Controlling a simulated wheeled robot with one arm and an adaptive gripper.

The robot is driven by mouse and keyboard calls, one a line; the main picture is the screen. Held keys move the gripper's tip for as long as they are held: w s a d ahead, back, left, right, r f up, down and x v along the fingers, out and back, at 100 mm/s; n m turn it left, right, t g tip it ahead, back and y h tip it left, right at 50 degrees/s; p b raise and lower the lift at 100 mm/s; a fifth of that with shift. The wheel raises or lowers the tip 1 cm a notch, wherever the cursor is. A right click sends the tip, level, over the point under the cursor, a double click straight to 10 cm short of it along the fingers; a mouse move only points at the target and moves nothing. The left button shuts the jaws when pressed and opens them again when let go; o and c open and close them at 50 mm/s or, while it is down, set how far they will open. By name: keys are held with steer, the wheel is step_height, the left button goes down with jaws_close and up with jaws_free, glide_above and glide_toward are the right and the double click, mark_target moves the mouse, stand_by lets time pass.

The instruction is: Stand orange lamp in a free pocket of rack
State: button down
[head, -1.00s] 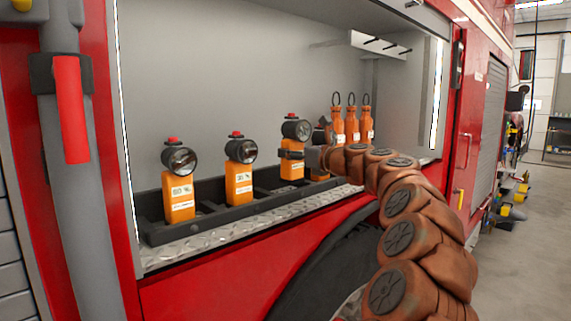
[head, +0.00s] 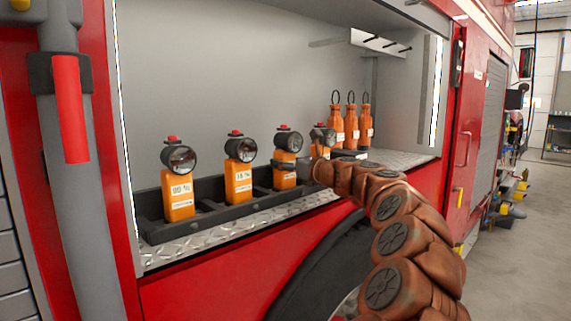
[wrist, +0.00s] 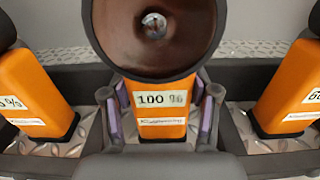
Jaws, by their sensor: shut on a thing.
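The held orange lamp (head: 285,178), with a dark round head and red top knob, is upright at the black rack (head: 215,216) in the truck compartment. My gripper (head: 292,166) is shut around its body from the right. In the wrist view my gripper (wrist: 160,108) has a purple-padded finger on each side of the lamp (wrist: 160,124), which is labelled "100 %". Its base looks to be between the rack walls (wrist: 85,80); the gripper hides its bottom, so I cannot tell whether it touches the pocket floor.
Two other orange lamps stand left in the rack (head: 180,197) (head: 239,182). Another lamp (head: 323,140) stands just right, partly behind my gripper. Several orange bottles with loops (head: 351,128) stand farther right. Tread-plate shelf (head: 400,160) is bare at the right.

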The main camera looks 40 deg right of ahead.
steer(key=shift+c, duration=1.4)
jaws_free()
steer(key=shift+f, duration=0.1)
steer(key=shift+s, duration=0.25)
steer(key=s+b, duration=0.1)
steer(key=s, duration=1)
steer(key=shift+s+a, duration=0.15)
steer(key=shift+s, duration=0.15)
